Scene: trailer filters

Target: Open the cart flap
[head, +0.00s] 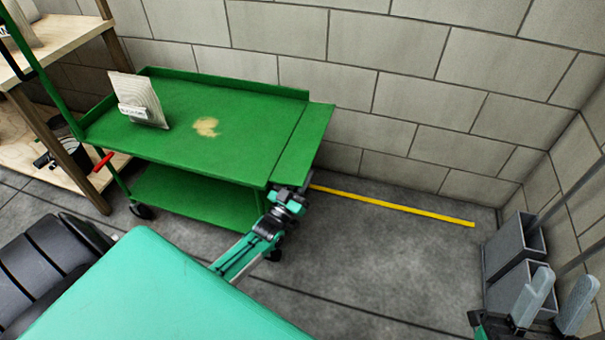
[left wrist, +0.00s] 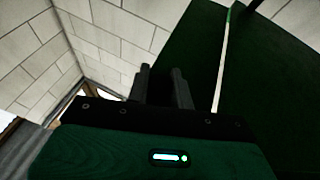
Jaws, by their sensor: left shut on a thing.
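The green cart (head: 195,135) stands against the back wall. Its flap (head: 305,145) is the narrow green panel at the right end of the top, spread outward roughly level with it, a thin seam between them. My left gripper (head: 303,184) is at the flap's near outer corner, shut on its edge; the arm hides part of the contact. In the left wrist view, the dark fingers (left wrist: 161,72) overlap the edge of the dark green flap (left wrist: 190,50), with a pale seam to its right. My right gripper (head: 553,297) is at the lower right, its grey fingers apart and empty.
A pleated filter (head: 138,100) with a white label stands on the cart top near a tan stain (head: 206,127). A wooden shelf (head: 50,40) is at left. Grey bins (head: 515,250) stand at right. Floor with a yellow stripe (head: 395,206) is clear right of the cart.

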